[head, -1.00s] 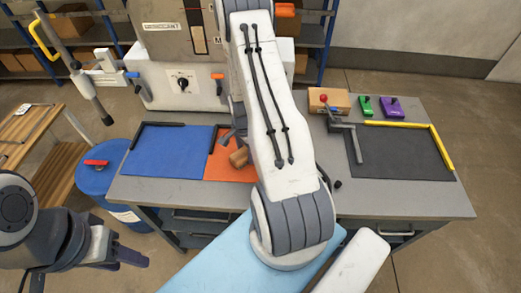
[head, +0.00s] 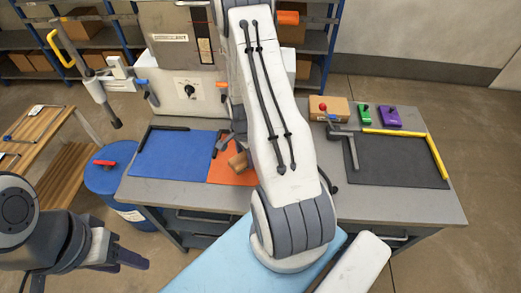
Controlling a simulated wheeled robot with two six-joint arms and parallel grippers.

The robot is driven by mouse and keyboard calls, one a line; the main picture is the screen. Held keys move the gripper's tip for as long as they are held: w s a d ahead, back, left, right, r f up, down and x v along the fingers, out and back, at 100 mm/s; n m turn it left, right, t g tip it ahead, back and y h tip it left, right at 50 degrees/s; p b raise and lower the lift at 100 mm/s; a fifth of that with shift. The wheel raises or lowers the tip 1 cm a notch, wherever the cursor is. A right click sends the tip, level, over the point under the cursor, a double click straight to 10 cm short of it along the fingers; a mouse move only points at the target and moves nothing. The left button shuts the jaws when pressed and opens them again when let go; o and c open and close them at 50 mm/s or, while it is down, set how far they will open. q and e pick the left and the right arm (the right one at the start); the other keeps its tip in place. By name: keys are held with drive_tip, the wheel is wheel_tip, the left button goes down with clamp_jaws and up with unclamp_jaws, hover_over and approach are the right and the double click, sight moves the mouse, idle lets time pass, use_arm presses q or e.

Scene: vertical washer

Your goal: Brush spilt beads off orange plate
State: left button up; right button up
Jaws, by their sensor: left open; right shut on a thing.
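The orange plate (head: 222,176) lies on the grey bench, beside a blue plate on its left. My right arm crosses in front and hides much of the orange plate. My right gripper (head: 230,144) shows only in part beside the arm, over the plate. It is shut on a brown wooden thing (head: 238,161), likely the brush, which is partly hidden. I cannot tell whether it touches the plate. No beads can be made out on the visible part of the plate. My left gripper (head: 128,258) is open and empty at the lower left, away from the bench.
The blue plate (head: 172,156) and a dark mat (head: 398,170) with a yellow bar (head: 435,157) lie on the bench. A cardboard-coloured box (head: 328,109) and green and purple blocks (head: 389,117) stand at the back right. A blue drum (head: 112,185) stands left of the bench.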

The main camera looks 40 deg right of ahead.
drive_tip(key=shift+r+p, duration=0.75)
drive_tip(key=shift+r, duration=0.5)
